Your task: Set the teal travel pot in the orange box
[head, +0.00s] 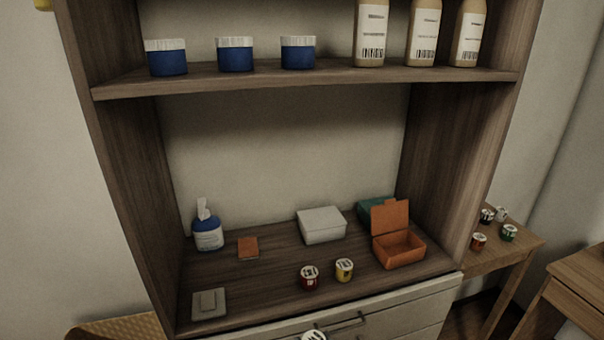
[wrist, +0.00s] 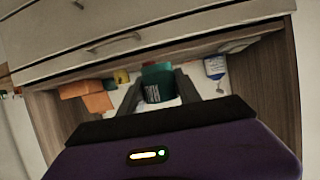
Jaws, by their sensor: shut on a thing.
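The teal travel pot (wrist: 157,84) is held between the two dark fingers of my gripper (wrist: 158,86) in the wrist view. In the head view a white lid with dark markings (head: 314,336) shows at the bottom edge; it may be the held pot, and my gripper is not clearly seen there. The orange box (head: 400,249) stands at the right front of the cabinet's lower shelf, its lid raised at the back. Its inside looks empty. It also shows in the wrist view (wrist: 97,99), at the left and apart from the held pot.
A red pot (head: 309,277) and a yellow pot (head: 344,269) stand left of the orange box. A teal box (head: 371,211) and white box (head: 321,225) are behind. A wipes tub (head: 207,231) stands far left. The upper shelf (head: 330,77) overhangs; a drawer handle (head: 349,322) is below.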

